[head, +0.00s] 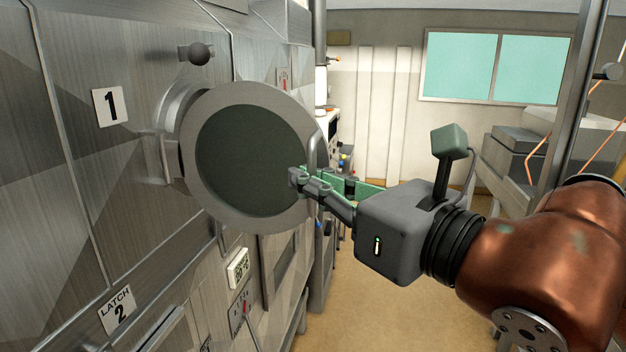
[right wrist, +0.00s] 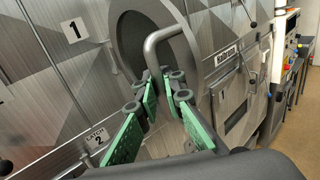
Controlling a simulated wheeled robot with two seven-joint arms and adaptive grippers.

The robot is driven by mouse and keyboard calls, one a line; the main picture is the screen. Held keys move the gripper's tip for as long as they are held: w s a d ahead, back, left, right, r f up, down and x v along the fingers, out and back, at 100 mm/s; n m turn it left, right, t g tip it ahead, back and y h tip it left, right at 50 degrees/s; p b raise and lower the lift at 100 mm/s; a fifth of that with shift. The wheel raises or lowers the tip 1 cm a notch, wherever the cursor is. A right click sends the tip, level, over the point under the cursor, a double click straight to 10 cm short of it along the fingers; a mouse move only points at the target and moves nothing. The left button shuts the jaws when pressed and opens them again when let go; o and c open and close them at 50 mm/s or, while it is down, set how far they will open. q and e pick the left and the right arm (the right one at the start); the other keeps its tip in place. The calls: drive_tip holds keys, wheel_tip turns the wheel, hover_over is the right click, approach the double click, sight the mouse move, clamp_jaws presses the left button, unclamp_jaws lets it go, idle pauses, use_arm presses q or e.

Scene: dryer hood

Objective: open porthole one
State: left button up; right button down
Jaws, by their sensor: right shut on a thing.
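Porthole one is a round metal door (head: 245,215) with dark glass, right of the label "1" (head: 109,106). It stands away from its ring-shaped frame (head: 170,135), swung partly out from the panel. Its bent bar handle (head: 313,148) is on the right side of the rim and shows large in the right wrist view (right wrist: 152,48). My right gripper (head: 306,180) is shut on the handle's lower part, with green-padded fingers on both sides of it in the right wrist view (right wrist: 166,84). My left gripper is in neither view.
A dark round knob (head: 200,54) juts out above the door. Grey boxes (head: 520,150) stand at the right. The tan floor (head: 370,315) between is clear.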

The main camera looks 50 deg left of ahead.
drive_tip(key=c, duration=2.1)
unclamp_jaws()
drive_tip(key=d, duration=0.8)
drive_tip(key=s+d, duration=0.1)
drive_tip(key=d, duration=0.3)
